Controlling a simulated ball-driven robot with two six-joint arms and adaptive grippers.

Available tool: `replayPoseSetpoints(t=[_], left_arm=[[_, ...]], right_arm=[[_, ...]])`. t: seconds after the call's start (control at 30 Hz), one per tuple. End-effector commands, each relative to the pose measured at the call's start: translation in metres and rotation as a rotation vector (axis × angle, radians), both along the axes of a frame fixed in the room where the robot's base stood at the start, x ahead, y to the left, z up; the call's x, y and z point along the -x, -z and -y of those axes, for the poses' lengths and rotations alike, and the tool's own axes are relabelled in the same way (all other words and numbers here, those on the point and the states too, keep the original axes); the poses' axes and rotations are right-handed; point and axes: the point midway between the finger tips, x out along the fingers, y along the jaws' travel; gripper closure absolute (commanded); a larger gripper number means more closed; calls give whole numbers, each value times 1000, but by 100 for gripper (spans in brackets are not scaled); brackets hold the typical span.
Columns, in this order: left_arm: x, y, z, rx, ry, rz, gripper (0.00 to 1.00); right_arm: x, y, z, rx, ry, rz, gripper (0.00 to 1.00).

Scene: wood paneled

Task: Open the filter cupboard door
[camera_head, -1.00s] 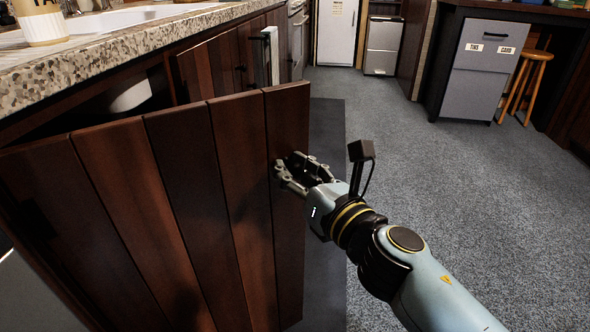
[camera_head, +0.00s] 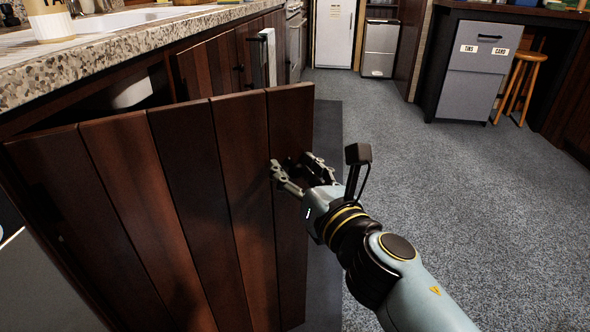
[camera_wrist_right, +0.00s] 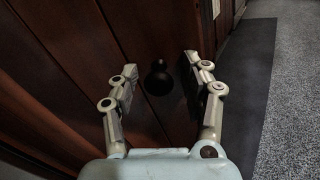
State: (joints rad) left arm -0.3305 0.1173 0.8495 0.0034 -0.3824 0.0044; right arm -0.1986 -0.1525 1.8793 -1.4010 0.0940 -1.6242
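The filter cupboard door (camera_head: 185,190), dark reddish-brown wood planks, stands ajar below the stone counter. A dark gap with a white object (camera_head: 130,92) inside shows behind its top edge. My right gripper (camera_head: 290,162) is at the outer face of the door near its right edge. In the right wrist view, a round black knob (camera_wrist_right: 158,78) on the door lies between the two spread fingers of my right gripper (camera_wrist_right: 160,64), with space on both sides. The knob is hidden in the head view. My left gripper is not in view.
The speckled stone counter (camera_head: 110,55) runs above the door, with a cup (camera_head: 48,20) on it. A dark mat (camera_head: 327,150) lies on the floor by the door. Grey carpet (camera_head: 450,200) is clear to the right. A grey drawer cabinet (camera_head: 475,75) and wooden stool (camera_head: 522,85) stand beyond.

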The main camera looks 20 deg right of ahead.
Motion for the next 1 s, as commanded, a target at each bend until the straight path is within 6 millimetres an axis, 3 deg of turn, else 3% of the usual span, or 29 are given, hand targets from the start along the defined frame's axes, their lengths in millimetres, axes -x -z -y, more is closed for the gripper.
replayPoseSetpoints(t=[0.37,0.8,1.0], left_arm=[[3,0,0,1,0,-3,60],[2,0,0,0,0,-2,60],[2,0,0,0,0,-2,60]], right_arm=[[6,1,0,0,-1,-2,47],[67,1,3,-2,0,-2,47],[76,0,3,-1,0,0,47]])
